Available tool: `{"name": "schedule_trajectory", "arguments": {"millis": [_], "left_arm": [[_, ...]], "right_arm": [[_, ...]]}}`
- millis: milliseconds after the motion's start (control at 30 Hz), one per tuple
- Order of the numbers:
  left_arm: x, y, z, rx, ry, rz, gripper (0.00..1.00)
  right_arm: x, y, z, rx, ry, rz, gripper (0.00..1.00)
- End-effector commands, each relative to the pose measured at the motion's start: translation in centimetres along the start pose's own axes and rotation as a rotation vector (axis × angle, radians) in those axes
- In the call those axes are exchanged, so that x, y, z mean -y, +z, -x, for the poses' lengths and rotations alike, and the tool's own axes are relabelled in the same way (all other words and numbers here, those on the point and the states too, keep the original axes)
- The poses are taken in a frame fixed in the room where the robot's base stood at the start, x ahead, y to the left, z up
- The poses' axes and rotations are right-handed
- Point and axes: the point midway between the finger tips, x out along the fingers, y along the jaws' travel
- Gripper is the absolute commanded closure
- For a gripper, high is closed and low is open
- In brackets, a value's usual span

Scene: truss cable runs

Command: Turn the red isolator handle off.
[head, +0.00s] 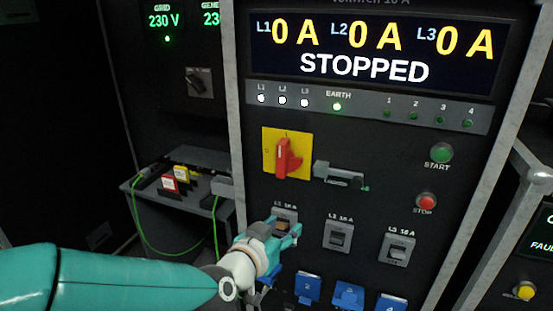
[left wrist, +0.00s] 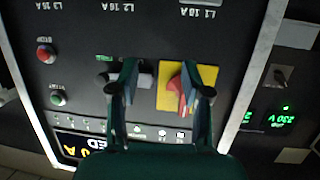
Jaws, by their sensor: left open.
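The red isolator handle (head: 288,158) sits on a yellow square plate (head: 269,140) on the dark panel, below the display reading STOPPED. It stands roughly upright in the head view. My left gripper (head: 268,238) is below the handle in the head view, in front of the L1 breaker, open and empty. In the upside-down left wrist view, the open left gripper (left wrist: 159,78) faces the panel. The red handle (left wrist: 175,88) shows between its fingers, close to the right finger, which covers part of it. I cannot tell whether they touch. My right gripper is not in view.
A grey latch (head: 340,175) sits just right of the yellow plate. Green START (head: 440,153) and red STOP (head: 426,202) buttons are farther right. Breakers (head: 338,235) and blue sockets (head: 308,288) lie below. A side shelf (head: 165,197) with green cables stands at left.

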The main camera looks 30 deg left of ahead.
Motion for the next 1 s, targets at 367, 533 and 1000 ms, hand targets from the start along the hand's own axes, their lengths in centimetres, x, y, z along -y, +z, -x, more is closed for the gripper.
{"name": "schedule_trajectory", "arguments": {"millis": [367,533,1000], "left_arm": [[3.9,-9.4,7.0,-0.279,-0.112,-0.022,0.52],[4.2,-9.8,5.4,-0.280,-0.114,-0.024,0.52],[5.2,-12.6,-3.9,-0.277,-0.113,-0.022,0.52]], "right_arm": [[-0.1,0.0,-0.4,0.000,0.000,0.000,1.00],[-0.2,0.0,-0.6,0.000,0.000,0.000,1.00],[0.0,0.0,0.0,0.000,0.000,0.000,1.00]]}}
